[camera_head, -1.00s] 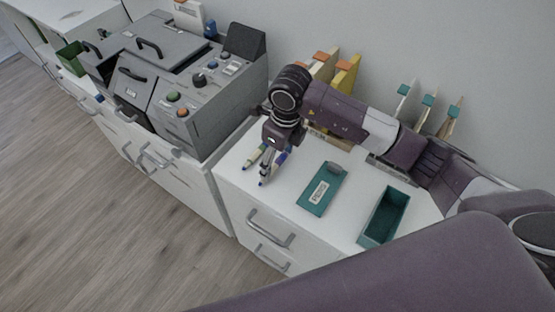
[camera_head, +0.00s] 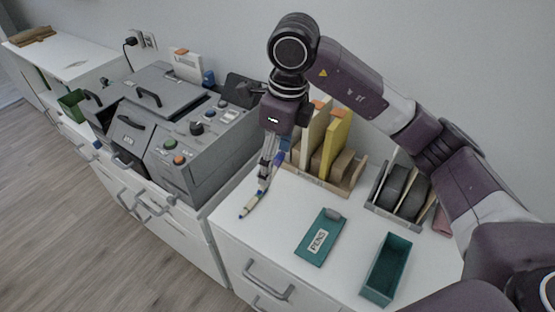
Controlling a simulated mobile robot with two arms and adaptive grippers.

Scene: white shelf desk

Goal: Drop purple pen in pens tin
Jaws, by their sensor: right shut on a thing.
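My right gripper (camera_head: 264,184) is raised above the left part of the white desk, pointing down. The open teal tin (camera_head: 387,268) stands at the desk's front right and looks empty. Its teal lid (camera_head: 320,237), with a white label that seems to read PENS, lies flat to the left of it. A beige pen with a blue tip (camera_head: 249,205) shows below the gripper. My left gripper is not in view.
A grey machine (camera_head: 180,135) with knobs and buttons stands to the left. A wooden rack (camera_head: 345,190) with yellow and white folders and a grey rack (camera_head: 395,212) stand along the wall behind. The desk between gripper, lid and tin is clear.

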